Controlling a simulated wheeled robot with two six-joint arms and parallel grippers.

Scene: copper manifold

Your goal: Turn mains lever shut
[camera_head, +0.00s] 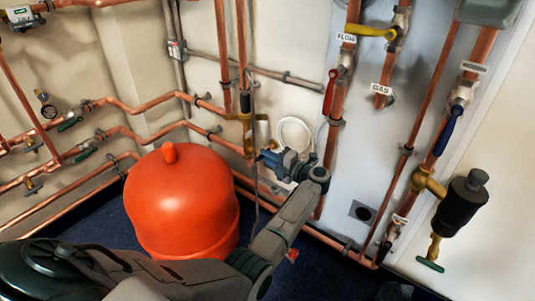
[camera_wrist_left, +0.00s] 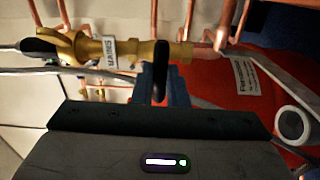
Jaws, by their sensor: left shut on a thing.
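The brass mains valve (camera_head: 247,121) sits on a vertical copper pipe behind the orange vessel. In the left wrist view the brass valve body (camera_wrist_left: 140,53) runs sideways across the top, with a white tag (camera_wrist_left: 110,52) lettered upside down. A short black lever (camera_wrist_left: 160,62) stands across the body and reaches down between my fingers. My left gripper (camera_head: 267,157) is at the valve from the lower right; in its wrist view the blue-grey fingers (camera_wrist_left: 160,90) are shut on the lever. My right gripper is not in view.
The orange vessel (camera_head: 182,200) stands close to the left of my arm. Copper pipes line the walls. A red lever (camera_head: 329,92), a yellow lever (camera_head: 372,31) and a blue lever (camera_head: 447,132) are on the right. A coiled white hose (camera_head: 293,132) hangs behind the gripper.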

